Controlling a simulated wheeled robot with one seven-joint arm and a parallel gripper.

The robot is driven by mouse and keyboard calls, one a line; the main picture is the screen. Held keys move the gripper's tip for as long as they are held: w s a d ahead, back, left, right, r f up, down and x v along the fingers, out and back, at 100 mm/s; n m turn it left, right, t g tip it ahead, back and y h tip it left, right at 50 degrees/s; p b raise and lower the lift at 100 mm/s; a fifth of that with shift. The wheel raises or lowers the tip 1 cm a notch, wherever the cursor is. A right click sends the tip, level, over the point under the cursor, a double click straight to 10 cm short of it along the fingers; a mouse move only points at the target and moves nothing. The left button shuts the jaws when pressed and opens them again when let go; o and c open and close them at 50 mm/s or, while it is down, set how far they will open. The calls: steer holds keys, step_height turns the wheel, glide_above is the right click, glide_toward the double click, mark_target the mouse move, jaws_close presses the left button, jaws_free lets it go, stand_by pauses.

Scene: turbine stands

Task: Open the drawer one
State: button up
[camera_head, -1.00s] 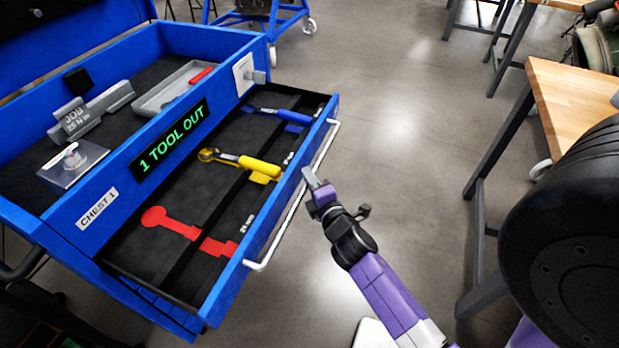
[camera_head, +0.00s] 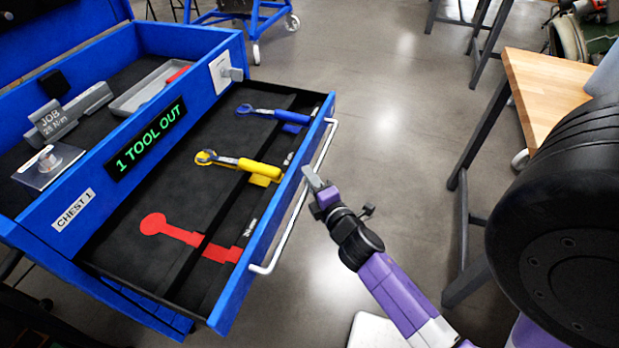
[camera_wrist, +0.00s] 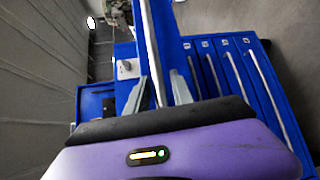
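The drawer (camera_head: 157,253) of the blue chest marked CHEST 1 is pulled out in the head view. A white bar handle (camera_head: 285,242) runs along its front. My gripper (camera_head: 315,182) is at the middle of this handle. In the wrist view my gripper's fingers (camera_wrist: 160,88) stand apart, with the handle bar (camera_wrist: 148,40) passing between them. A gap shows beside the bar, so the fingers look open around it. Whether a finger touches the bar is hard to tell.
The drawer holds a yellow-handled tool (camera_head: 240,165), a blue-handled tool (camera_head: 275,115) and an empty red outline (camera_head: 175,232). A sign (camera_head: 145,140) reads "1 TOOL OUT". A wooden table (camera_head: 545,80) stands at the right. Open floor lies between the table and chest.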

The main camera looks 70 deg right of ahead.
steer(key=shift+o, duration=0.3)
steer(key=b+v, duration=0.2)
steer(key=v, duration=0.5)
steer(key=shift+s+a, duration=0.25)
steer(key=shift+a, duration=0.05)
stand_by(0.4)
